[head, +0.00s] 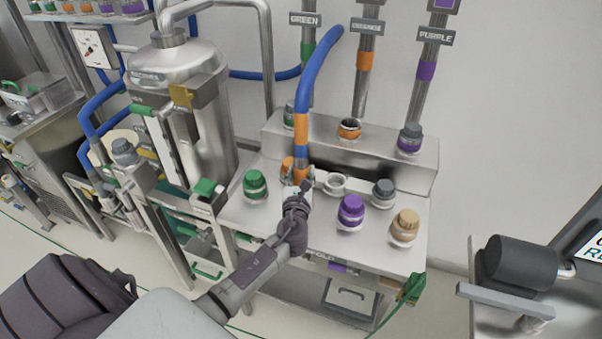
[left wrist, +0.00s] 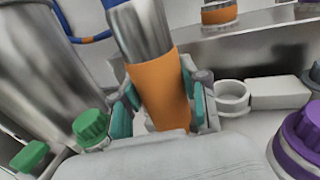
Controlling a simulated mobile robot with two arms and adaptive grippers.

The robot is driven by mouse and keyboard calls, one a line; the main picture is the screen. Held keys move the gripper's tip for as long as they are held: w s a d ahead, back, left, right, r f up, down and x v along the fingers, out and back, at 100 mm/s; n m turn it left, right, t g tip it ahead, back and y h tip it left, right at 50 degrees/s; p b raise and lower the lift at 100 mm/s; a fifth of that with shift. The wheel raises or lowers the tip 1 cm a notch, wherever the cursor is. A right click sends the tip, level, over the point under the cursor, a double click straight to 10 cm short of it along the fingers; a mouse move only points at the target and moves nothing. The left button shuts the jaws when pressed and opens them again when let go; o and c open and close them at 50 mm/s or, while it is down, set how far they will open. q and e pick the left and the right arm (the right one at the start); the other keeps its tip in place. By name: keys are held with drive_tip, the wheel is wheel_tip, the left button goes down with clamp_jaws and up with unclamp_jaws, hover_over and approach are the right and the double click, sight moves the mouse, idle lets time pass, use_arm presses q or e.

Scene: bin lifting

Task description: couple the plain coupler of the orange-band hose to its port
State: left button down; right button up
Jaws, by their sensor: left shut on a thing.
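The orange-band hose (head: 301,130) is blue and arches down over the bench; its metal lower end and an orange section (left wrist: 160,90) show in the left wrist view. My left gripper (head: 299,184) is shut on this orange section, with teal finger pads on both sides. The hose's tip is hidden by the gripper. The port under the ORANGE sign (head: 366,27) has an orange band and an open, uncapped mouth (head: 349,128). It stands to the right of and behind the held end, apart from it. My right gripper is not in view.
On the bench (head: 262,215) stand a green cap (head: 255,184), a purple cap (head: 351,210), a tan cap (head: 405,225), a grey cap (head: 383,190) and an empty white ring (head: 335,184). The purple-band port (head: 410,138) is capped. A steel tank (head: 185,105) stands left.

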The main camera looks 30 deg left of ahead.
use_arm(q)
drive_tip(key=shift+f, duration=0.35)
idle(0.5)
drive_tip(key=c, duration=0.5)
unclamp_jaws()
drive_tip(key=shift+f, duration=0.1)
drive_tip(key=shift+s+d, duration=0.1)
drive_tip(key=v, duration=1.1)
drive_tip(key=shift+s+d, duration=0.1)
drive_tip(key=shift+s, duration=0.3)
